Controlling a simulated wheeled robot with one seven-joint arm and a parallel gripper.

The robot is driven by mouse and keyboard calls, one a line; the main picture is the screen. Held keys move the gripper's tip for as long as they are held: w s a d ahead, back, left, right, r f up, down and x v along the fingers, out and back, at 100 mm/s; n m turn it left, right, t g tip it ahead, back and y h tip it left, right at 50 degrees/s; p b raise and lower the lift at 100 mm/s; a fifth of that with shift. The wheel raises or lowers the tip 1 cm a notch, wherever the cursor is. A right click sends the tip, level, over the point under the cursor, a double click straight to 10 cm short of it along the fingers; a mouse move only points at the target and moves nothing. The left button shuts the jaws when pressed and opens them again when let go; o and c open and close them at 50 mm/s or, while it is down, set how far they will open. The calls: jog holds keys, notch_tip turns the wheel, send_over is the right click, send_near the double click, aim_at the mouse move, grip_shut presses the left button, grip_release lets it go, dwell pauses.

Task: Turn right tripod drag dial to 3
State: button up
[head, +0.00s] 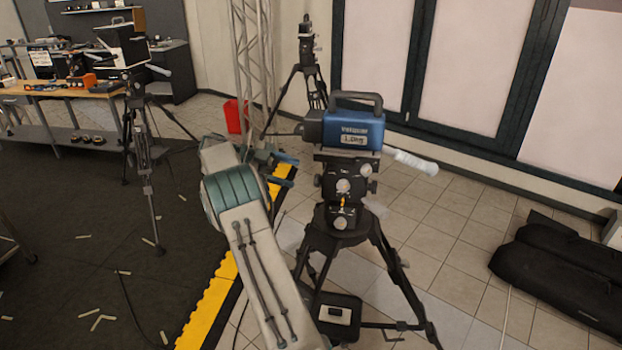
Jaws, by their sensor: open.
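The nearest and rightmost tripod (335,240) stands upright on tiles, right of my arm, with a black fluid head (330,187). A blue camera (345,130) with a top handle sits on the head. A round pale dial (343,186) shows on the head's near side, and another round knob (341,222) sits lower. Their numbers are too small to read, and I cannot tell which is the drag dial. My gripper (291,171) is open and empty, left of the head and apart from it. My arm partly hides its base.
A white-gripped pan handle (410,161) sticks out right of the camera. Other tripods stand at left (140,150) and behind (306,75). A metal truss (254,60) rises behind my gripper. Black bags (565,270) lie at right. Tiles between them and the tripod are clear.

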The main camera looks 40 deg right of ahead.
aim_at(319, 180)
jog(key=p+x, duration=0.1)
jog(key=x, duration=0.6)
jog(key=shift+d, duration=0.1)
jog(key=shift+c, duration=0.2)
jog(key=c, duration=0.9)
